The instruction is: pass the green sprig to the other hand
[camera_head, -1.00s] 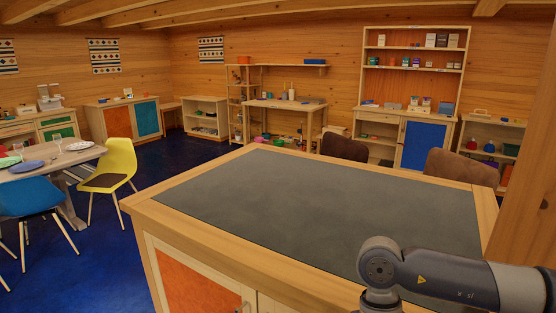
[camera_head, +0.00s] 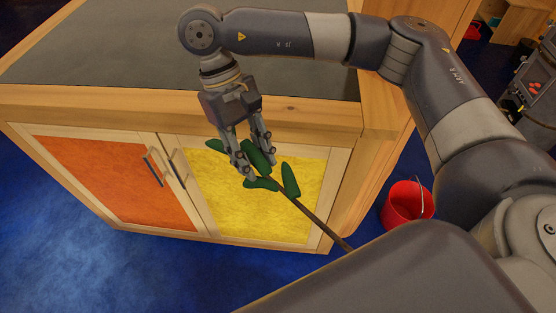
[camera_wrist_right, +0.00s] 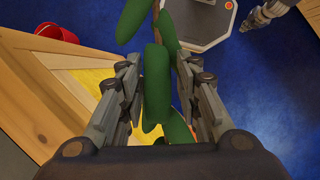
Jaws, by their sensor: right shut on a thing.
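The green sprig (camera_head: 290,180) has several dark green leaves on a thin brown stem. My right gripper (camera_head: 258,162) points down in front of the counter and is shut on the sprig among its leaves. The stem slants down to the right, towards my body. In the right wrist view the sprig (camera_wrist_right: 157,85) runs between the fingers of my right gripper (camera_wrist_right: 159,66). My left gripper (camera_wrist_right: 257,16) shows in part at the top right of that view, apart from the sprig; its jaws are too small to judge. It is outside the head view.
The grey-topped counter (camera_head: 90,50) stands behind the sprig, with an orange door (camera_head: 110,180) and a yellow door (camera_head: 225,200). A red bucket (camera_head: 405,205) stands on the blue floor to the right. A dark stove (camera_head: 540,90) is at the right edge. The floor at left is clear.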

